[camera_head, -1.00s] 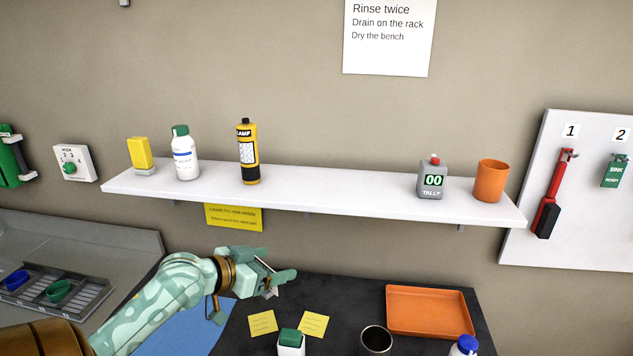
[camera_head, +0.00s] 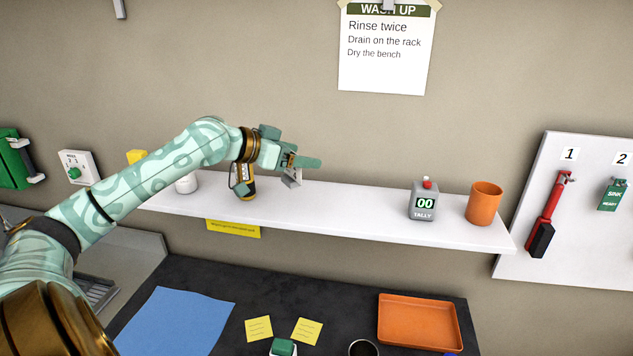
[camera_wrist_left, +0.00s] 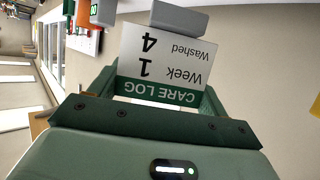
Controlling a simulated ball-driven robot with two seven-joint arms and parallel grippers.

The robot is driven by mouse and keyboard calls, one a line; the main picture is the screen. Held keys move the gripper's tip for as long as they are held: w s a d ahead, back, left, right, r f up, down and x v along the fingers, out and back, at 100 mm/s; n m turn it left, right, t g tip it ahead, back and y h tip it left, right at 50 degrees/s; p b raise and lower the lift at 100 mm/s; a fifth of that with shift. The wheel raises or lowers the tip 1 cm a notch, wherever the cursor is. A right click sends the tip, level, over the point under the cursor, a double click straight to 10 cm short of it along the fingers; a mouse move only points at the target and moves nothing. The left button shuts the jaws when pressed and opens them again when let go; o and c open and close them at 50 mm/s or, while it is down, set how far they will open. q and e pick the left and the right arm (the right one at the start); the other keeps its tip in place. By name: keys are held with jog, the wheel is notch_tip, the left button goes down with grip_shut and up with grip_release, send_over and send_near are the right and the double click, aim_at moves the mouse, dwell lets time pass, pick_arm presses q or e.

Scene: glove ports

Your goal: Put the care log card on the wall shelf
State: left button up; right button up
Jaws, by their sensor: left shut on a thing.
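The care log card (camera_wrist_left: 165,62) is white with a green band and a grey block at one edge. In the left wrist view it shows upside down, between the fingers. My left gripper (camera_head: 298,165) is shut on it. In the head view only a small pale part of the card (camera_head: 292,179) shows below the fingers. I cannot tell how far card and shelf are apart. My right gripper is not in view.
A grey tally counter (camera_head: 423,200) and an orange cup (camera_head: 484,204) stand on the shelf's right part. A white bottle (camera_head: 187,183) and a yellow item (camera_head: 137,157) are partly hidden behind my arm. The shelf between lamp bottle and counter looks clear.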

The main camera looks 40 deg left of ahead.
pick_arm(q)
jog(key=w+f+p, duration=0.1)
jog(key=w+f, duration=0.1)
jog(key=f, duration=0.1)
jog(key=w+f, duration=0.2)
jog(key=f, duration=0.1)
jog(key=w+d+f+p, duration=0.1)
jog(key=f, duration=0.2)
jog(key=shift+w+p, duration=0.35)
jog(key=shift+w, duration=0.05)
jog(key=shift+f, duration=0.2)
jog(key=shift+f, duration=0.1)
jog(key=o, duration=1)
jog(key=shift+c, duration=0.2)
